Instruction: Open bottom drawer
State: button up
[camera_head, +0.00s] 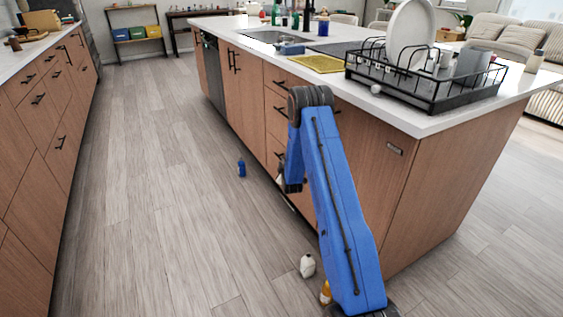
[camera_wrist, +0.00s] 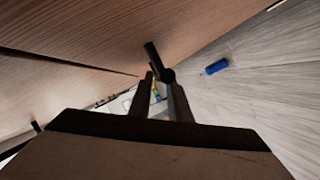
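The island's wood-front drawer stack (camera_head: 277,110) shows dark bar handles in the head view. The lower fronts are largely hidden behind my blue arm. My gripper (camera_head: 281,183) is low beside these fronts; its fingertips are hard to make out there. In the wrist view my gripper (camera_wrist: 160,78) shows two dark fingers with a narrow gap between them. A dark bar handle (camera_wrist: 151,52) lies at the fingertips, its near end overlapping the right fingertip. I cannot tell whether they touch. A seam runs across the wood front (camera_wrist: 90,35). No drawer visibly stands out from the island.
A blue bottle (camera_head: 241,168) stands on the floor, also visible in the wrist view (camera_wrist: 216,67). A white bottle (camera_head: 307,265) and an orange one (camera_head: 325,292) are by my arm. A dish rack (camera_head: 440,95) is on the countertop. The left aisle floor is clear.

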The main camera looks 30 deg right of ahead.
jog(key=shift+x, duration=1.65)
grip_shut()
jog(key=s+a, duration=0.1)
jog(key=a, duration=4)
jog(key=shift+s, duration=0.25)
grip_release()
jog(key=v, duration=1.7)
jog(key=shift+r, duration=0.2)
